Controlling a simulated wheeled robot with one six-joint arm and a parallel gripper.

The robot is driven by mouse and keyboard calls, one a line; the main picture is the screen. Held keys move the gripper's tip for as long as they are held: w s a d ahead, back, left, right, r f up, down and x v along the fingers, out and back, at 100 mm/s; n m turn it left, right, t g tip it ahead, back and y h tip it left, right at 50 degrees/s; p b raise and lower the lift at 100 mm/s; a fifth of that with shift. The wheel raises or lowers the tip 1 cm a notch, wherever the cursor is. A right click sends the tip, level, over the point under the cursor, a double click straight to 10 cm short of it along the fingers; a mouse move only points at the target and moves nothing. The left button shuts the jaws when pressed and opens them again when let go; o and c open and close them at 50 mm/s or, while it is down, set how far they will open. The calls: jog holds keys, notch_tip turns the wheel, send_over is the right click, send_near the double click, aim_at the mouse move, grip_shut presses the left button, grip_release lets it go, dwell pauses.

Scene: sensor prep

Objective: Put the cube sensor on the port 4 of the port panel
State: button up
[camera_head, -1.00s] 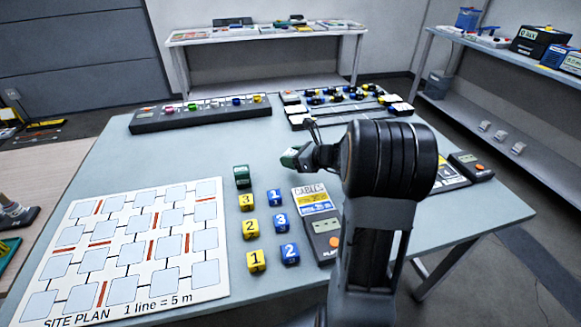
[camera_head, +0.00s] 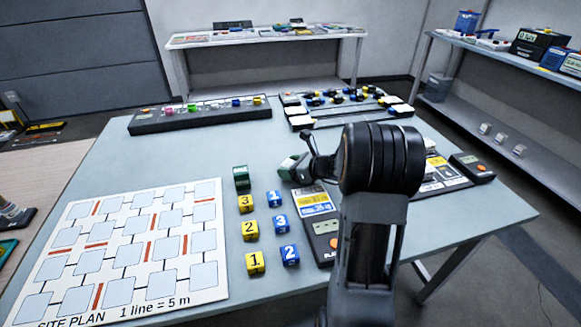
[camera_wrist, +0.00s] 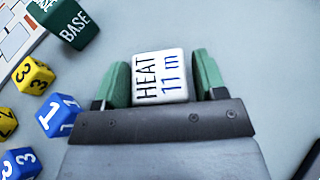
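My gripper (camera_head: 289,167) is over the table, to the right of the green cube. In the wrist view its two green fingers (camera_wrist: 163,80) stand on either side of a white cube (camera_wrist: 160,78) marked "HEAT 11 m". They appear to touch its sides, so the gripper looks shut on it. In the head view the held cube is hard to make out. A long black panel (camera_head: 165,123) with a row of coloured pieces lies at the back left and looks like the port panel. Its port numbers are too small to read.
A green "BASE" cube (camera_head: 241,177), yellow cubes (camera_head: 250,229) and blue cubes (camera_head: 280,224) stand between the site plan board (camera_head: 72,240) and a dark labelled device (camera_head: 327,243). A rack (camera_head: 345,121) of small pieces is at the back right.

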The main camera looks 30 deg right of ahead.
jog(key=shift+o, duration=0.7)
